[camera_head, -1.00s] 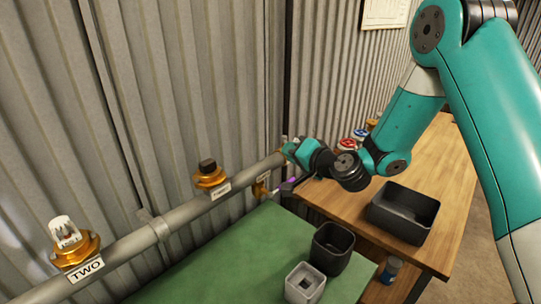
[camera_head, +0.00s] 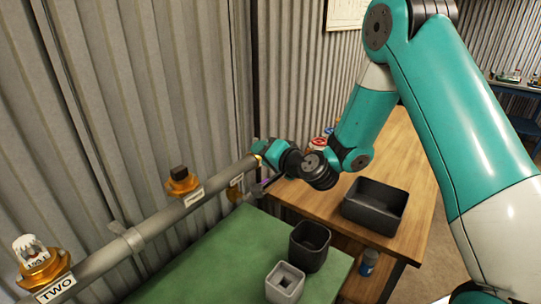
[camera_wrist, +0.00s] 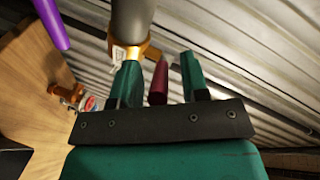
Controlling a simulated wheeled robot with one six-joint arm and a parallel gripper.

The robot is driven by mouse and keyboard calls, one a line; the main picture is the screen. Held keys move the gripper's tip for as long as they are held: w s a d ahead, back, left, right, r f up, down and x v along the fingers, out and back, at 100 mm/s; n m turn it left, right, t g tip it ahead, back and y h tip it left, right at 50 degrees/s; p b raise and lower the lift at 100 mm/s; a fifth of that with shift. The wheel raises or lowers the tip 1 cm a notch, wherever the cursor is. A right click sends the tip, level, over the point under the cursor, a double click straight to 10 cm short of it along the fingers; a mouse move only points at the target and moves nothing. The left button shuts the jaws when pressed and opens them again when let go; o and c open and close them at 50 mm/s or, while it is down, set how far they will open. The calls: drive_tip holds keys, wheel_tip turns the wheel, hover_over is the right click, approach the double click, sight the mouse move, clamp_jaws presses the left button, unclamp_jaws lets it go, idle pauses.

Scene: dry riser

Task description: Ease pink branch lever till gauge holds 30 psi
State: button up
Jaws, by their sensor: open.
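In the wrist view, my gripper (camera_wrist: 158,62) is open, with its two teal fingers on either side of a dark red-pink lever (camera_wrist: 158,84). A gap shows on each side of the lever, more clearly on the right. In the head view, my gripper (camera_head: 262,150) is at the far end of the grey pipe (camera_head: 150,226), and the pink lever is not distinguishable there. A purple lever (camera_wrist: 50,22) is apart from the fingers at the wrist view's upper left. I cannot make out a gauge or a reading.
A brass fitting (camera_wrist: 138,50) sits on the pipe just beyond the fingers. The corrugated wall (camera_head: 150,100) runs close behind the pipe. A wooden bench (camera_head: 405,165) carries a black bin (camera_head: 375,222). Dark (camera_head: 310,258) and grey (camera_head: 284,290) containers stand at the green top's (camera_head: 215,265) edge.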

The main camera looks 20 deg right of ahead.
drive_tip(key=b+v, duration=1.7)
drive_tip(key=b, duration=0.1)
drive_tip(key=shift+s, duration=0.2)
